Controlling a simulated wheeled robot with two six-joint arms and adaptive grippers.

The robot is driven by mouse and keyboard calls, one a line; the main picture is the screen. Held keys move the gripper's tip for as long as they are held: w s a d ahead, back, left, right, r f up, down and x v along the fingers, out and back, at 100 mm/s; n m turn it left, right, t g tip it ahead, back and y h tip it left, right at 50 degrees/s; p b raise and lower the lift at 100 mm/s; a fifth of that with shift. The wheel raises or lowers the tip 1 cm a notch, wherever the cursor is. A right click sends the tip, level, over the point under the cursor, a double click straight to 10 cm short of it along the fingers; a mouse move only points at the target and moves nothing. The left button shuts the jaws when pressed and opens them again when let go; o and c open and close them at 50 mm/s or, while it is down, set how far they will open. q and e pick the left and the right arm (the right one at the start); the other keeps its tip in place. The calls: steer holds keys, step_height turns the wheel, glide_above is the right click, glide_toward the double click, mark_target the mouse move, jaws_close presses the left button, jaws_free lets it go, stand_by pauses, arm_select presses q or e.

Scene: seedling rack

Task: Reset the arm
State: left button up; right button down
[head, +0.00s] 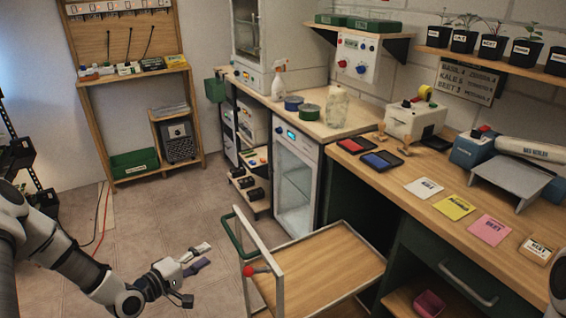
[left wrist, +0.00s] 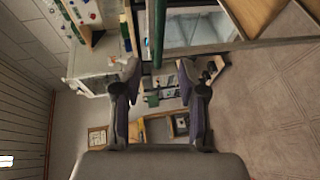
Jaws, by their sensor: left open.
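My left arm comes in from the left in the head view, low over the floor. My left gripper (head: 198,259) is open and empty, left of the wooden cart. In the left wrist view the two fingers of the left gripper (left wrist: 160,80) stand apart with nothing between them. My right gripper is not in view; only a piece of my right arm shows at the lower right edge of the head view.
The cart (head: 325,262) with a green handle stands right of my left gripper. A workbench (head: 395,180) with coloured cards and ink pads runs along the right. A glass-door fridge (head: 294,180) stands behind the cart. Open floor (head: 165,215) lies behind my left gripper.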

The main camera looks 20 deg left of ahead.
arm_select(q)
steer(key=s+d+f+m+g+h, duration=0.1)
steer(key=s+d+f+m+g, duration=0.3)
steer(key=d, duration=0.5)
steer(key=s+d+f+m+g+h, duration=0.1)
steer(key=s+d+f+g, duration=0.1)
steer(key=d+f+g, duration=0.5)
steer(key=s+d+f+m+g+y, duration=0.1)
steer(key=s+d+f+m+y, duration=0.1)
steer(key=s, duration=0.4)
steer(key=s+d+f+m+g+y, duration=0.1)
steer(key=s+d+f+m, duration=0.2)
steer(key=s, duration=0.3)
steer(key=s+a+m+g+y, duration=0.2)
steer(key=s+a+m+y, duration=0.1)
steer(key=s, duration=0.3)
steer(key=shift+s+a+r+m, duration=0.2)
steer(key=shift+s+a+m, duration=0.15)
steer(key=shift+a, duration=0.2)
